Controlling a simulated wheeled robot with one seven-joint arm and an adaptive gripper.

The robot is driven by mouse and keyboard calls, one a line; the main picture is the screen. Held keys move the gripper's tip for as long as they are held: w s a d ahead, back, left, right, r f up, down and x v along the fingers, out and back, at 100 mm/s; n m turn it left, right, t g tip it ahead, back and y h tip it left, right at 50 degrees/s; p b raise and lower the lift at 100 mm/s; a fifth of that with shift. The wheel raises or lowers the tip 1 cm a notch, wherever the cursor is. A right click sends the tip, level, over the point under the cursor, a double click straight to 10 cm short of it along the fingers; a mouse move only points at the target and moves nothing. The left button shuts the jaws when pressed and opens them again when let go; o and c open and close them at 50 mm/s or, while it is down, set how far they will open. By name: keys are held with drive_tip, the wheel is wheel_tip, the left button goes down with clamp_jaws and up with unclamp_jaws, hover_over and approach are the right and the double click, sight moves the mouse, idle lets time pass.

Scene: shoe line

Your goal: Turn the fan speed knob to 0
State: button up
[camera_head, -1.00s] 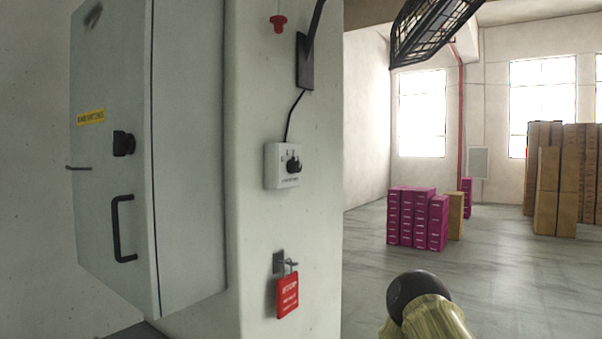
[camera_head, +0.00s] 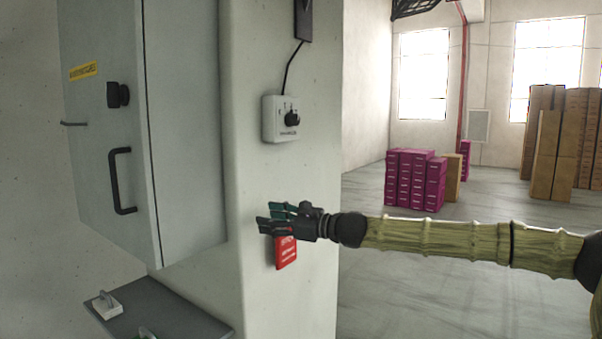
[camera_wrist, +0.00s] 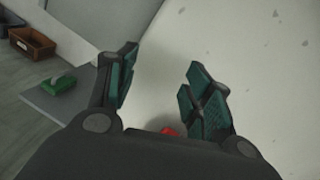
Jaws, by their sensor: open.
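The fan speed knob is a black knob (camera_head: 292,119) on a small white control box (camera_head: 271,121) on the pale pillar, with a cable running up from it. The markings are too small to read. My gripper (camera_head: 268,218) is below the box, in front of the pillar, and overlaps the top of a red tag (camera_head: 286,253). In the wrist view my gripper (camera_wrist: 160,85) has its green-padded fingers spread apart with nothing between them. The knob does not show in the wrist view; a bit of red (camera_wrist: 170,131) shows low between the fingers.
A grey cabinet (camera_head: 185,120) with a black handle (camera_head: 119,182) stands left of the pillar (camera_head: 240,290). Below it is a grey shelf (camera_head: 165,305) with a white object (camera_head: 107,305). Magenta boxes (camera_head: 413,180) and brown cartons (camera_head: 548,150) stand farther back on open floor.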

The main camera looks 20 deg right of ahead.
sight(298, 120)
drive_tip(key=s+d+r+m+t+y, duration=0.1)
drive_tip(key=d+r+m+t, duration=0.15)
drive_tip(key=d+r, duration=0.7)
drive_tip(key=s+d+r+m+t+y, duration=0.1)
drive_tip(key=d+r+t, duration=0.2)
drive_tip(key=d+r, duration=0.65)
drive_tip(key=shift+g, duration=0.25)
drive_tip(key=p+x, duration=0.1)
drive_tip(key=x, duration=0.3)
drive_tip(key=s+p+x, duration=0.1)
drive_tip(key=x, duration=0.3)
drive_tip(key=a+r+p+x, duration=0.1)
drive_tip(key=x, duration=0.4)
drive_tip(key=shift+s+a+p, duration=0.1)
drive_tip(key=shift+s+p, duration=0.05)
drive_tip(key=shift+p, duration=0.15)
drive_tip(key=c, duration=1)
